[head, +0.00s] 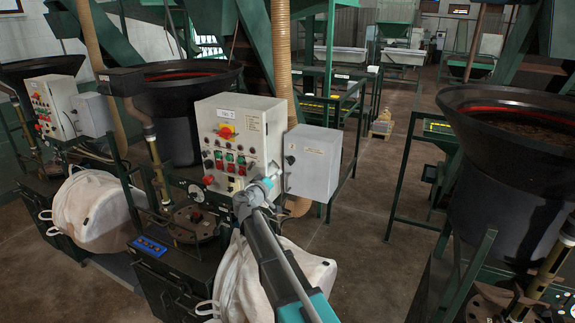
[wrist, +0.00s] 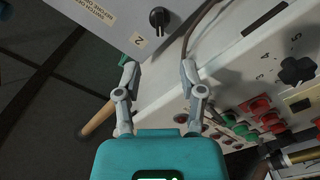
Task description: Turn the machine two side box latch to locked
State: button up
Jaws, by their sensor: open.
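The machine two side box (head: 313,165) is a grey box on the right of the control cabinet, and it also fills the top of the wrist view (wrist: 105,22). Its latch (wrist: 159,18) is a small black knob near the box edge, beside a "2" label; in the head view it is a dark spot (head: 290,160). I cannot tell whether it is locked. My gripper (wrist: 159,72) is open and empty, its two fingers apart, with the latch beyond the fingertips and no contact visible. In the head view my gripper (head: 266,182) is just left of the box, in front of the cabinet.
The control cabinet (head: 225,112) has a red and yellow switch (head: 226,131) and several buttons. A cable runs between box and cabinet in the wrist view. White bulk bags (head: 90,207) hang below. A black hopper (head: 520,180) stands right; the floor (head: 370,230) between is clear.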

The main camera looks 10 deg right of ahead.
aim_at(290, 161)
jog(key=x, duration=1)
jog(key=shift+w+d, duration=0.25)
jog(key=shift+w, duration=0.05)
grip_shut()
